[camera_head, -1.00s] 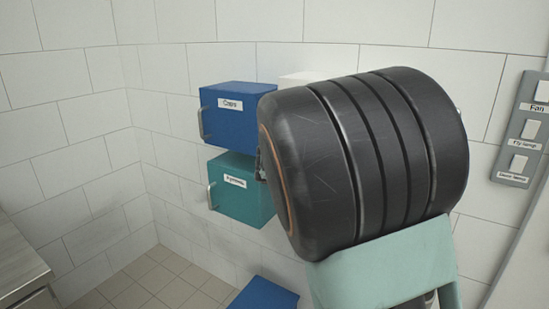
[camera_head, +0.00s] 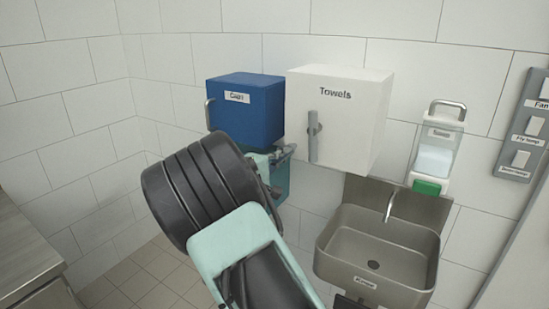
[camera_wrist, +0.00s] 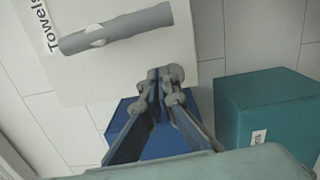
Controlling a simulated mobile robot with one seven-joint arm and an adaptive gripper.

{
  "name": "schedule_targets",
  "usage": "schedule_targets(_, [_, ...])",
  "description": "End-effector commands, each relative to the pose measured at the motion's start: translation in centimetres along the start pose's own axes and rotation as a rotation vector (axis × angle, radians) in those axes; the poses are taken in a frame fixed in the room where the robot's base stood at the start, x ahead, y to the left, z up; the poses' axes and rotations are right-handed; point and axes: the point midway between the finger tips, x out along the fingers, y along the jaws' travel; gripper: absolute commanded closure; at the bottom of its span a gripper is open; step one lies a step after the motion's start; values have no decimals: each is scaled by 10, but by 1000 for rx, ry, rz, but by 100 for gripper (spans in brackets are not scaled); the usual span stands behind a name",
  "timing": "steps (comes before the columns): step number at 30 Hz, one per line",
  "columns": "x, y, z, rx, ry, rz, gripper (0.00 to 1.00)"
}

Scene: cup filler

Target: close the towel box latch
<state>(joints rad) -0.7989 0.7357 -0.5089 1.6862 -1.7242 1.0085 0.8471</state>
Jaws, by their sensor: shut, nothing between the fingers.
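The white towel box (camera_head: 350,128), labelled "Towels", hangs on the tiled wall in the head view, its front looking shut. Its latch (camera_head: 313,145) is a grey bar standing upright on the left part of the front. In the wrist view the box front (camera_wrist: 90,72) is at the top and the latch (camera_wrist: 125,27) runs across it, turned with the camera. My gripper (camera_wrist: 168,75) is shut and empty, its fingertips near the box's edge, seemingly apart from the latch bar. In the head view my arm hides most of the gripper.
A blue box (camera_head: 250,110) labelled "Caps" hangs left of the towel box. A metal sink (camera_head: 400,245), a dispenser (camera_head: 435,160) and a switch panel (camera_head: 525,125) are to the right.

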Motion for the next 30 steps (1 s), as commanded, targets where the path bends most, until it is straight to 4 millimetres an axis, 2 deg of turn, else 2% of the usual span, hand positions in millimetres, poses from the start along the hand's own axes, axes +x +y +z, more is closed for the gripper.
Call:
schedule_targets(2, [18, 2, 2, -1, -3, 1, 100])
schedule_targets(6, [18, 2, 23, -1, -1, -2, 100])
schedule_targets(12, [22, 0, 38, -1, 0, -1, 100])
schedule_targets(30, [22, -2, 41, -31, -1, 1, 100])
